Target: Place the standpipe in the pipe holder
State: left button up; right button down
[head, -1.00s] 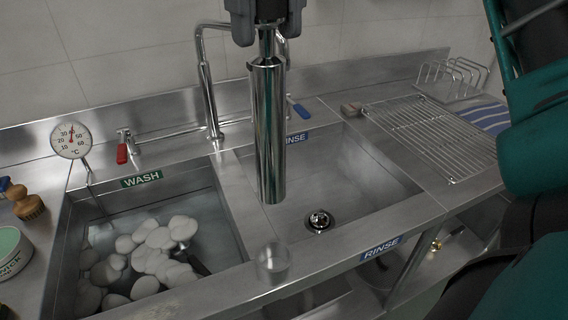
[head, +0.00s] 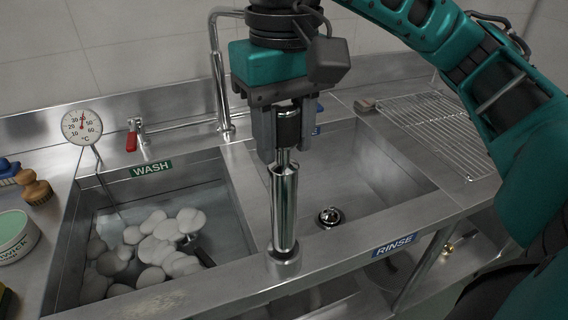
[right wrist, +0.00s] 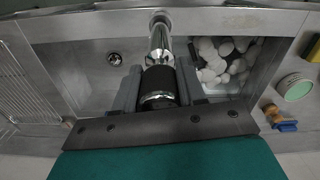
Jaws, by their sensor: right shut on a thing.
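The standpipe is a shiny chrome tube (head: 284,208) with a black grip at its top. It hangs upright below my right gripper (head: 285,135), whose jaws are shut on the black grip. The right wrist view shows the black grip (right wrist: 158,80) between the two fingers and the chrome tube (right wrist: 159,42) beyond it. The pipe holder (head: 284,264) is a small round cup on the front rim between the two basins. The tube's lower end is at the holder's mouth; I cannot tell how far it is inside. My left gripper is not in view.
The rinse basin (head: 375,185) on the right is empty, with a drain (head: 329,216). A faucet (head: 221,80), a dial thermometer (head: 82,127) and a wire rack (head: 440,135) stand around them.

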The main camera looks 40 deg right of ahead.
aim_at(284, 163)
jog(key=shift+f, duration=2)
jog(key=shift+f+b, duration=0.2)
jog(key=shift+b, duration=0.25)
jog(key=c, duration=0.7)
grip_release()
jog(key=shift+r, duration=0.1)
jog(key=shift+o, duration=0.2)
jog(key=shift+r+p, duration=0.4)
notch_tip(284, 163, up, 12)
jog(key=p, duration=0.2)
jog(key=shift+f+p, duration=0.2)
jog(key=shift+p, duration=0.15)
